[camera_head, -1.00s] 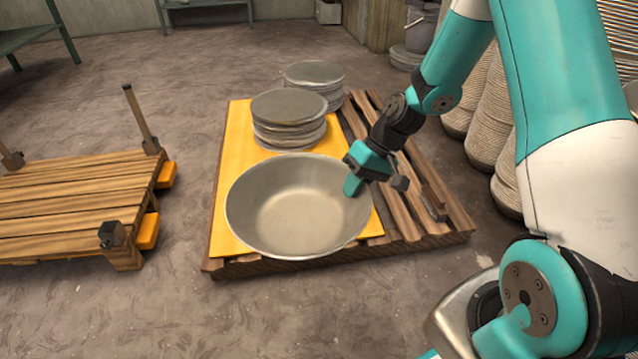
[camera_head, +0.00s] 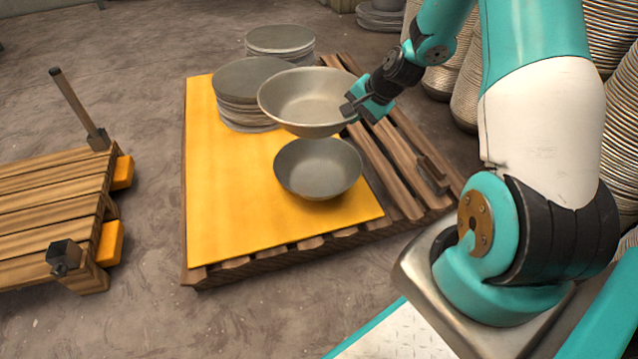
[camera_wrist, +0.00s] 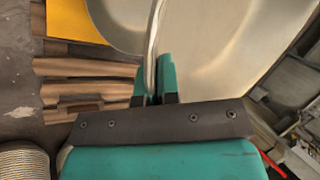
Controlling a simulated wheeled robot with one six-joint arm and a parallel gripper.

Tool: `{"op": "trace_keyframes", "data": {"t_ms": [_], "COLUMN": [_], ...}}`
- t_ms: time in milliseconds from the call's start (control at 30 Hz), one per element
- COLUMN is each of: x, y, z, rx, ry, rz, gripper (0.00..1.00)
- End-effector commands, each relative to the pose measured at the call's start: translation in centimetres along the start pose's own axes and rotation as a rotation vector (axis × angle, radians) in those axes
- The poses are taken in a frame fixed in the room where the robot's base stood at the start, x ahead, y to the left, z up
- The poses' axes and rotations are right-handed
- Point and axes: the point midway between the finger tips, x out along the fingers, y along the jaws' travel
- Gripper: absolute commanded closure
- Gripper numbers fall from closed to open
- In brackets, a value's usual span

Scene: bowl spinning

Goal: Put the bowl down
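My gripper (camera_head: 358,104) is shut on the right rim of a large metal bowl (camera_head: 305,95). The bowl hangs roughly level, its lower edge just over a second bowl in the head view. In the wrist view, my two teal fingers (camera_wrist: 155,82) pinch the rim of the held bowl (camera_wrist: 215,60) between them. The second, smaller-looking grey bowl (camera_head: 318,170) sits upright on the yellow sheet (camera_head: 235,210) of the pallet; part of a bowl also shows in the wrist view (camera_wrist: 112,22). I cannot tell the exact height of the held bowl.
Another wooden pallet (camera_head: 50,205) with an upright post lies at left. Tall stacks (camera_head: 572,95) stand at right. The front yellow area is bare.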

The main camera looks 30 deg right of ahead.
Motion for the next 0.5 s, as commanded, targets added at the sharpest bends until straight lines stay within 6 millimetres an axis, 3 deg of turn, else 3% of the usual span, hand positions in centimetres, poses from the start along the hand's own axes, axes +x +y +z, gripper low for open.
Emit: {"op": "trace_keyframes", "data": {"t_ms": [167,500], "x": [2.6,10.6], "y": [1.8,6.7], "z": [-0.7,-0.5], "rx": [0.05,0.044], "ry": [0.027,0.024], "rz": [-0.001,0.0], "gripper": [1.0,1.0]}}
